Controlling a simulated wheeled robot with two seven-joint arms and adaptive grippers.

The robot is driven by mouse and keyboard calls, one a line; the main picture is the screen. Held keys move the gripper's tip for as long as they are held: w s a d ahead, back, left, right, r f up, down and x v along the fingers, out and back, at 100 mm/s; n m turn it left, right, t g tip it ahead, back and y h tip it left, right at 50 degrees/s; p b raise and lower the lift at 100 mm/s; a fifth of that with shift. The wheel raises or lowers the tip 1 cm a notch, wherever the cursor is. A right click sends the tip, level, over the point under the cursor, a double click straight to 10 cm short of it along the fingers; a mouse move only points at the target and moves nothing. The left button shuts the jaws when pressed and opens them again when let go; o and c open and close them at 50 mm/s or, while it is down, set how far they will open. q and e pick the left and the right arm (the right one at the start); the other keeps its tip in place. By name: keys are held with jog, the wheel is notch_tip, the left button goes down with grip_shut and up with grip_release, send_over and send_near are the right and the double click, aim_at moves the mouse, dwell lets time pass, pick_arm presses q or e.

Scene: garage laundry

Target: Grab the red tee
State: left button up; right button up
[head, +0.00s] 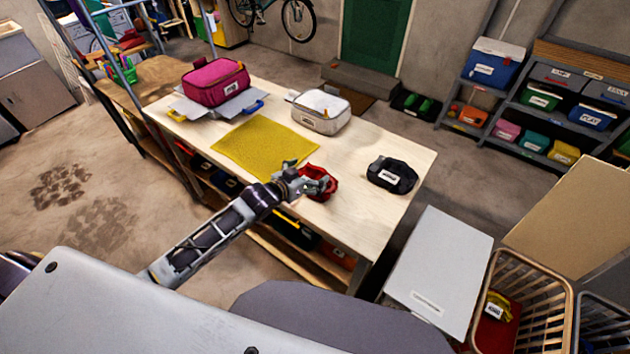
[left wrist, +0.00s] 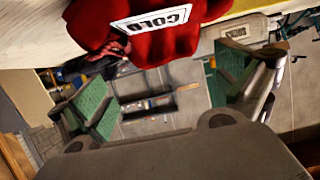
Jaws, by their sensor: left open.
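The red tee (head: 326,189) is a crumpled red bundle on the wooden table (head: 365,226), near its front edge. It shows large at the top of the left wrist view (left wrist: 168,42), with a white tag reading "COLD". My left gripper (head: 318,181) is at the tee and hides part of it in the head view. In the left wrist view, its green-padded fingers (left wrist: 172,90) are spread apart, with the tee beyond them and nothing clearly between them. I cannot tell whether a finger touches the tee. My right gripper is not in view.
A black tagged bundle (head: 391,174) lies right of the tee. A yellow cloth (head: 264,143), white case (head: 320,110) and pink case (head: 216,81) lie farther back. A laundry basket (head: 525,281) stands at the right beside a pale grey lid or box (head: 440,262). The table's right front corner is bare.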

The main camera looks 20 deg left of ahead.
aim_at(317, 170)
pick_arm(q)
jog(key=shift+w+d+f, duration=0.15)
jog(key=shift+w+d, duration=0.05)
jog(key=shift+w, duration=0.3)
jog(key=shift+p+x, duration=0.45)
jog(key=shift+x, duration=2.15)
jog(key=c, duration=1.1)
